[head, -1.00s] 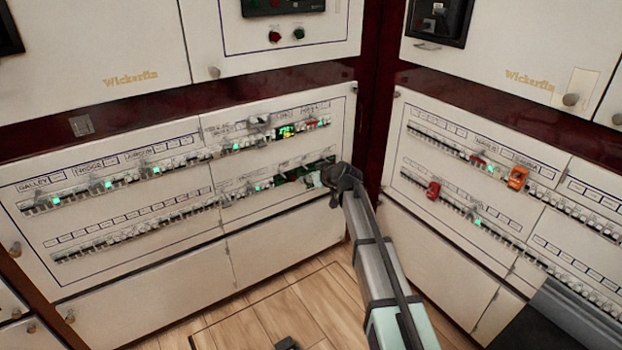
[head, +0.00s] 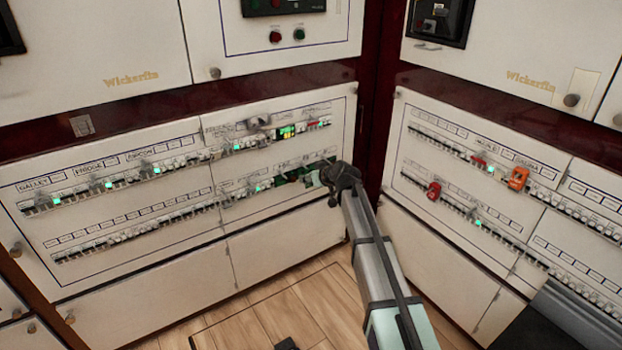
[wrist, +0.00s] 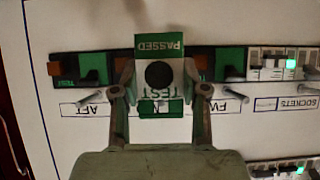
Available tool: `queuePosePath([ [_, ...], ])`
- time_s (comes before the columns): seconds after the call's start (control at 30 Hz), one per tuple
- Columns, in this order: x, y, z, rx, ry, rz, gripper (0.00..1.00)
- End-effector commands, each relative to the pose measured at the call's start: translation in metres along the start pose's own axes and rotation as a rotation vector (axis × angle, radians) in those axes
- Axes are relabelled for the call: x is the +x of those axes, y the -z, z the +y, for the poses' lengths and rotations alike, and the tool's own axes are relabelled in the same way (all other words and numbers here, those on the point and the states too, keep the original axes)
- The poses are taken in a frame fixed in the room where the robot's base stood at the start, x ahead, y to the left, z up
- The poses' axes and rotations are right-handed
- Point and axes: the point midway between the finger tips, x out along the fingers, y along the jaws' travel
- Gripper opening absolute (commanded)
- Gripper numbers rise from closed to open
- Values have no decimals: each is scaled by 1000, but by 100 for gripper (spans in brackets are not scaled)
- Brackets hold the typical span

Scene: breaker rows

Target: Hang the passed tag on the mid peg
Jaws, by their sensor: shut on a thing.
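The passed tag (wrist: 159,45) is green and white, with "PASSED" and "TEST" lettering and a round dark hole. In the wrist view, my gripper (wrist: 160,92) is shut on it, a finger at each side. In the head view, my gripper (head: 325,178) is at the right end of the lower breaker row on the left panel. A thin metal peg (wrist: 90,99) stands left of the tag, above the AFT label; another peg (wrist: 235,97) stands to its right. The tag hides the panel between them, so I cannot see the mid peg or whether the tag touches it.
Green and dark breakers (wrist: 93,67) line the row behind the tag. White breakers (wrist: 275,62) with a lit green lamp are farther right. In the head view, orange-red lockouts (head: 518,178) sit on the right panel. The wooden floor (head: 270,325) below is mostly clear.

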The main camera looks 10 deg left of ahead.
Motion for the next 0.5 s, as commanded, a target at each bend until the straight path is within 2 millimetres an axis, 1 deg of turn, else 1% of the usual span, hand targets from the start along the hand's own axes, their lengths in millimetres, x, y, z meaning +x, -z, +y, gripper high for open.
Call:
queuePosePath([
  [0.5, 10, 6, 0, 0, 0, 0, 24],
])
